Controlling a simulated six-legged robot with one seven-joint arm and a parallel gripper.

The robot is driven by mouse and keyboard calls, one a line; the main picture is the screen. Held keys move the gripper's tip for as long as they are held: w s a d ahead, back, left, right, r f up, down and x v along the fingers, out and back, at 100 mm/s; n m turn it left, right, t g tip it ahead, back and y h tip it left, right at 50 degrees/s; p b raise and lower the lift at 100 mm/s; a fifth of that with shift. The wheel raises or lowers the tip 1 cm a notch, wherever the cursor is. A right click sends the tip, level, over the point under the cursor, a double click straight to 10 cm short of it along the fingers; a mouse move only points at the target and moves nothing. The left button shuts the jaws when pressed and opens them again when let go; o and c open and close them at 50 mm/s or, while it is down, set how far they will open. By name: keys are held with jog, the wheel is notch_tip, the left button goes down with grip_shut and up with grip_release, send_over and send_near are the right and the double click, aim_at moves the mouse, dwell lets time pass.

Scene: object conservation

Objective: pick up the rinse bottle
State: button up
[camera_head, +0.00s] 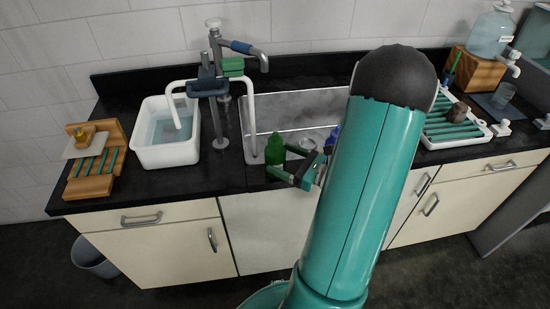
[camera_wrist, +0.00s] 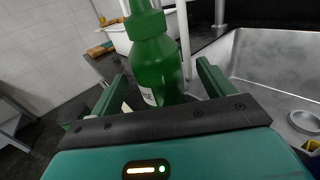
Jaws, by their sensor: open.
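The rinse bottle (camera_head: 275,150) is a green bottle standing upright at the front left corner of the sink, in the head view. In the wrist view the green bottle (camera_wrist: 156,65) fills the middle, with a white label low on its side. My gripper (camera_head: 284,171) is at the bottle, low on its front side. In the wrist view my gripper (camera_wrist: 160,90) is open, with one finger on each side of the bottle's lower body. I cannot tell whether either finger touches it. The bottle's base is hidden behind the gripper.
The metal sink (camera_head: 290,108) lies behind and right of the bottle. A white water basin (camera_head: 150,155) stands on the counter to the left, with a faucet (camera_head: 214,80) between. A wooden soap rack (camera_head: 92,185) is at far left. A green drying rack (camera_head: 450,133) is at right.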

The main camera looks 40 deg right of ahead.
aim_at(270, 153)
jog(key=x, duration=0.5)
jog(key=shift+a, duration=0.1)
jog(key=shift+c, duration=0.2)
jog(key=c, duration=0.7)
jog(key=shift+r, duration=0.15)
